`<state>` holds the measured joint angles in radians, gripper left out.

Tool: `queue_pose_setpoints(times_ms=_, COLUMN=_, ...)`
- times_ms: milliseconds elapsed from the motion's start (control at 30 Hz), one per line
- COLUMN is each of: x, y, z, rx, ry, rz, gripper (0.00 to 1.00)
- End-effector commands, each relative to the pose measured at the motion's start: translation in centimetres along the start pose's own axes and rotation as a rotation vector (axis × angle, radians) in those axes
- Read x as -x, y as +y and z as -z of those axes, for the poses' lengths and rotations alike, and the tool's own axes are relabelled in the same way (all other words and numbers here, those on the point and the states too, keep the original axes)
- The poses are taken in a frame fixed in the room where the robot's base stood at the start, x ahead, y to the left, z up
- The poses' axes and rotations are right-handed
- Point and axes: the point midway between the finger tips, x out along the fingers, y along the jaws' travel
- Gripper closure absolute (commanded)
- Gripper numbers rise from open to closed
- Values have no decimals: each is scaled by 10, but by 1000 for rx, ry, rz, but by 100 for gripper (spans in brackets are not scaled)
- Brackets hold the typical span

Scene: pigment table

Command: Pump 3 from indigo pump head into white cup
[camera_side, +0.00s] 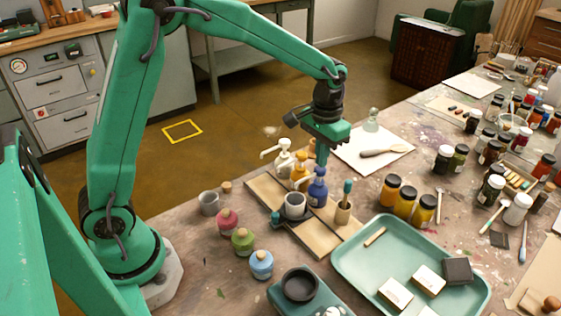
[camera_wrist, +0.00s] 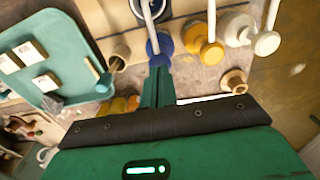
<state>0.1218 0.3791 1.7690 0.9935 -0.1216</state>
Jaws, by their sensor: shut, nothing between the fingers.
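The indigo pump head (camera_side: 318,171) tops a dark blue bottle (camera_side: 317,190) standing upright, the nearest of a row of pump bottles. In the wrist view the blue pump head (camera_wrist: 159,44) lies just beyond my fingertips, its pale spout pointing to the top of the picture. The white cup (camera_side: 294,204) stands upright left of the blue bottle, near the spout's end; its inside is not clear. My gripper (camera_side: 322,163) is shut and empty, pointing down over the indigo head; it also shows in the wrist view (camera_wrist: 158,68). I cannot tell whether the tips touch the head.
An orange pump (camera_side: 299,172) and a cream pump (camera_side: 285,155) stand close behind the blue one. A small pot with a teal-handled tool (camera_side: 343,211) stands right of it. A teal tray (camera_side: 345,250), yellow jars (camera_side: 405,202) and small coloured bottles (camera_side: 243,240) surround the spot.

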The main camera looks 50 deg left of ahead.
Motion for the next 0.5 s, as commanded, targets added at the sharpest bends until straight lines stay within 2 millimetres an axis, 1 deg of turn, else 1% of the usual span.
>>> queue_pose_setpoints(times_ms=500, x=-13, y=0, z=0, rx=0, ry=-1, rz=0, gripper=100)
